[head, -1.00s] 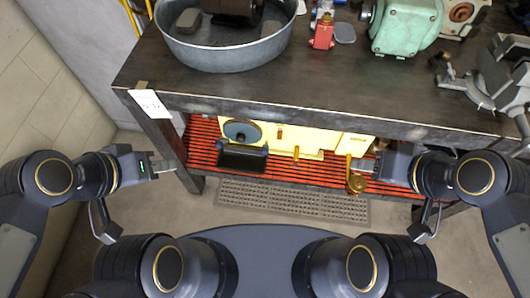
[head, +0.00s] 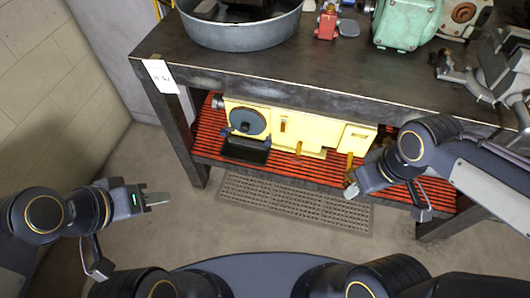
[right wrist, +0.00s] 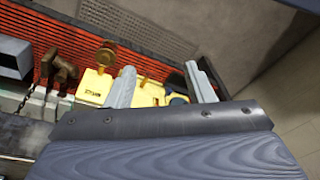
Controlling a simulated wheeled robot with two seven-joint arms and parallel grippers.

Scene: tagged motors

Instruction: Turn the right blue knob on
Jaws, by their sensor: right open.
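A yellow machine (head: 312,130) sits on the red slatted lower shelf of the workbench. It has a dark blue round disc (head: 247,122) on its left and orange-brown levers (head: 298,149). No right blue knob can be made out clearly. In the right wrist view, the yellow machine (right wrist: 148,97) and a small blue part (right wrist: 178,99) show beyond the fingers. My right gripper (right wrist: 162,82) is open and empty, and in the head view (head: 350,186) it is in front of the machine's right end. My left gripper (head: 157,199) is away at the left, over the floor.
The workbench top (head: 335,68) overhangs the shelf (head: 208,135). A metal tub (head: 240,35), a red part (head: 327,24) and a green motor (head: 405,22) stand on top. A floor grate (head: 290,203) lies in front. A brass part (right wrist: 103,57) is near the right fingers.

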